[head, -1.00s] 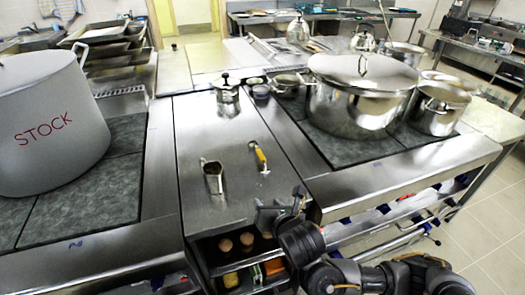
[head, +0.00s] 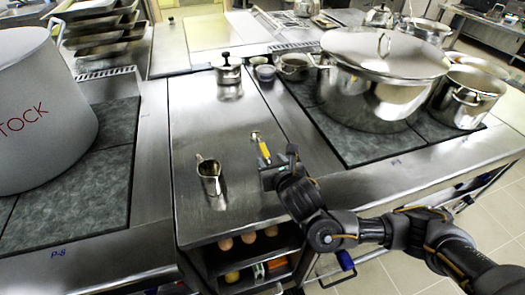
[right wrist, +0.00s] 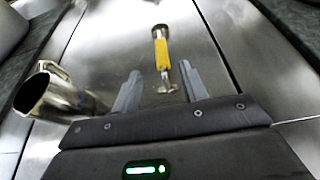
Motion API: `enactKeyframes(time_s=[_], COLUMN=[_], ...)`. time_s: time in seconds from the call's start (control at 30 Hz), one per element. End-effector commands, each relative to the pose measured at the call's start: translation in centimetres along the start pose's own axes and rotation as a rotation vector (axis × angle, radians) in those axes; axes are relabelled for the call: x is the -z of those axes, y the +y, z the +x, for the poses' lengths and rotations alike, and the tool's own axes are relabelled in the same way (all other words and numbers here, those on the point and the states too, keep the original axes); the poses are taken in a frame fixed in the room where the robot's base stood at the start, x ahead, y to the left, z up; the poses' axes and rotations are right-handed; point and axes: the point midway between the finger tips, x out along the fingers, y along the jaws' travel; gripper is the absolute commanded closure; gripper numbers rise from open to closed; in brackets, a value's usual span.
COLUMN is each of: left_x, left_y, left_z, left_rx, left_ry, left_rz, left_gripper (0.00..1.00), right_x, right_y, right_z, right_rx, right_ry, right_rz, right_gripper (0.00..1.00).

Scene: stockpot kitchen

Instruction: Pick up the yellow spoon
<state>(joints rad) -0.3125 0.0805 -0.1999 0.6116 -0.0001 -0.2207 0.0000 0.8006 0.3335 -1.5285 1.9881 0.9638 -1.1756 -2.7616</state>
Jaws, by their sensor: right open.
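The yellow spoon (head: 263,147) lies on the steel counter between the two stove tops, its yellow handle running away from me. In the right wrist view the yellow spoon (right wrist: 162,55) lies ahead of and between the open fingers, with a metal part at each end of the handle. My right gripper (head: 278,165) is over the counter at the near end of the spoon. The right gripper (right wrist: 160,92) is open and empty in the wrist view. I cannot tell whether it touches the spoon. My left gripper is out of view.
A small steel jug (head: 211,177) stands left of the spoon; it also shows in the wrist view (right wrist: 50,95). A lidded pot (head: 378,80) stands on the right stove. A grey stockpot (head: 40,110) stands at left. Eggs (head: 248,237) sit on a shelf below.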

Motion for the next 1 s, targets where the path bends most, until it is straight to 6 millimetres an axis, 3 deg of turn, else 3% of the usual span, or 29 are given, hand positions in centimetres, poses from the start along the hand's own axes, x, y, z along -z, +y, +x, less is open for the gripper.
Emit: enactKeyframes(time_s=[0.03,0.3,0.63,1.0], left_x=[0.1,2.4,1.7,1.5], left_y=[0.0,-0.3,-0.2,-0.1], left_z=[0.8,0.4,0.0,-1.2], left_rx=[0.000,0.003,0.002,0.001], left_ry=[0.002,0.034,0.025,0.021], left_rz=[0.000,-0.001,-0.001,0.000], left_gripper=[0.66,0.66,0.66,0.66], right_x=[0.4,0.0,-0.1,-0.2], right_y=[-0.2,0.1,0.1,-0.1], right_z=[0.7,3.1,4.0,8.4], right_rx=[0.004,0.000,0.000,-0.002], right_ry=[0.002,0.001,0.003,0.004], right_rz=[0.000,-0.001,0.000,-0.001], right_gripper=[0.56,0.56,0.56,0.56])
